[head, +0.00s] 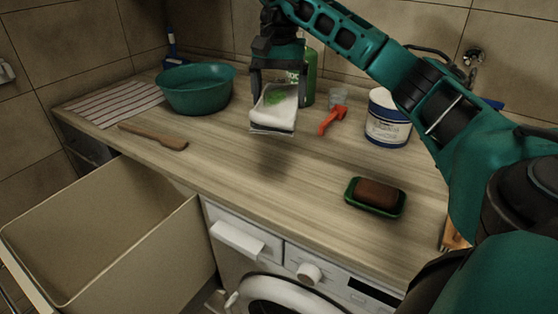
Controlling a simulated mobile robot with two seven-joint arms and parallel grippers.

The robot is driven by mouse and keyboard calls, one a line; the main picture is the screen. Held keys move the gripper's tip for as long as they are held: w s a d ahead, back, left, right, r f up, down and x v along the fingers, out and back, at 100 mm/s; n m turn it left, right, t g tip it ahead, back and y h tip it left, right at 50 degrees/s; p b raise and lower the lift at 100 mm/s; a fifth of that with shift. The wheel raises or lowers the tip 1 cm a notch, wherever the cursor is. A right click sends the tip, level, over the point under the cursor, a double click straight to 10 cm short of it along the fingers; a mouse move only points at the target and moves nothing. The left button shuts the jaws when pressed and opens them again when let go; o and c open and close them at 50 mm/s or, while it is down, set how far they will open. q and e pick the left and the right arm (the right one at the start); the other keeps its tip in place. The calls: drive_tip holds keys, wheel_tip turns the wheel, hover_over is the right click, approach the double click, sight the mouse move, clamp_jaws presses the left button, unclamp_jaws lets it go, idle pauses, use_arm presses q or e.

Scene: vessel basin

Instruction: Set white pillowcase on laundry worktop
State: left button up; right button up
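The white pillowcase (274,112), a small folded bundle with a green patch on top, is between the fingers of my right gripper (276,92). The gripper points down and is shut on it, one finger at each side. The bundle hangs above the laundry worktop (240,158), with a dark shadow below it on the wood. My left gripper is not in view.
A teal basin (196,97), striped cloth (118,103) and wooden paddle (153,137) lie left. A soap dish (361,202) sits front right; an open bin (190,222) stands left.

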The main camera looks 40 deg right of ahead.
drive_tip(key=b, duration=0.1)
hover_over(279, 163)
wheel_tip(279, 163, down, 8)
drive_tip(key=shift+f, duration=0.25)
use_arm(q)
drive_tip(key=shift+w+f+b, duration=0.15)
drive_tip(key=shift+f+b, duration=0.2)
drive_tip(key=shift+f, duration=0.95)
use_arm(e)
drive_tip(key=shift+f, duration=2.7)
drive_tip(key=shift+f, duration=0.1)
drive_tip(key=o, duration=1)
drive_tip(key=shift+f, duration=0.1)
wheel_tip(279, 163, up, 12)
drive_tip(key=shift+r+p, duration=0.2)
drive_tip(key=shift+p, duration=0.65)
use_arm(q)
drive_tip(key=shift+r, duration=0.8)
